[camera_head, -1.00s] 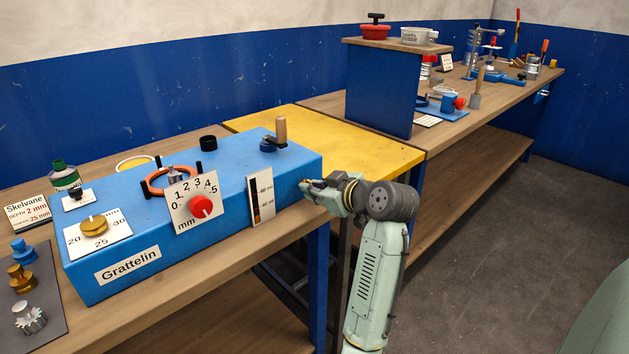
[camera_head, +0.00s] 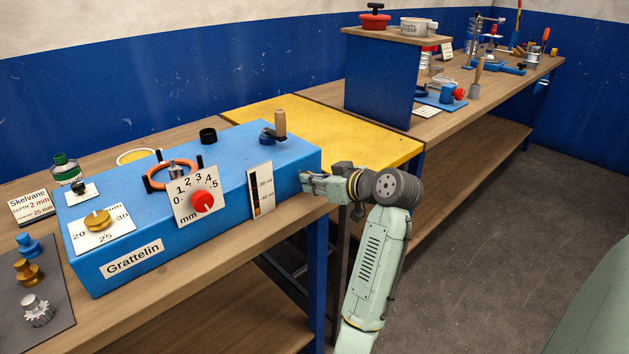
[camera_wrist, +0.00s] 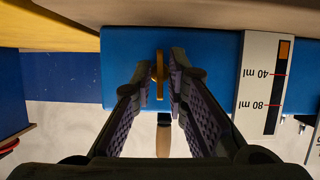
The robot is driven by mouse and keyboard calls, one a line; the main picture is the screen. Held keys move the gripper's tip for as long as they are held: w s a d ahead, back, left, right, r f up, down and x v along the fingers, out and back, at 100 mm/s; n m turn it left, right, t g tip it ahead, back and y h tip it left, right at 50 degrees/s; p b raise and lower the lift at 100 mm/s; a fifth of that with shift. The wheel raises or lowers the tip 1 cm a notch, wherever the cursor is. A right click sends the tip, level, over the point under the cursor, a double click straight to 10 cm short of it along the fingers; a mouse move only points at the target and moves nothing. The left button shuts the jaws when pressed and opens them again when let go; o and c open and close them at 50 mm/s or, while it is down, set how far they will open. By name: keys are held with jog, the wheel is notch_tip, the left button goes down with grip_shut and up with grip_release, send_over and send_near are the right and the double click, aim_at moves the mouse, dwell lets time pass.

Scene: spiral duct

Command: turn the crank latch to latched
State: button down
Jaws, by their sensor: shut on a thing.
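A narrow brass piece (camera_wrist: 159,88), apparently the crank latch, stands out from the front face of the blue box (camera_head: 130,215) near its right end. My gripper (camera_wrist: 161,74) has one finger on each side of it and is shut on it. In the head view my gripper (camera_head: 304,179) is at the box's right end and hides the brass piece. The piece looks upright in the wrist view. Whether it is latched cannot be told.
A wooden handle (camera_head: 280,122) stands on top of the box near its right end. A 40/80 ml gauge (camera_head: 261,189) is on the front face beside my gripper. The yellow table (camera_head: 330,135) behind is clear. Open floor (camera_head: 470,260) lies to the right.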

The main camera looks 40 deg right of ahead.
jog(key=c, duration=1.8)
grip_release()
jog(key=shift+s, duration=0.1)
jog(key=v, duration=1.1)
jog(key=shift+s+r, duration=0.2)
jog(key=shift+s, duration=0.15)
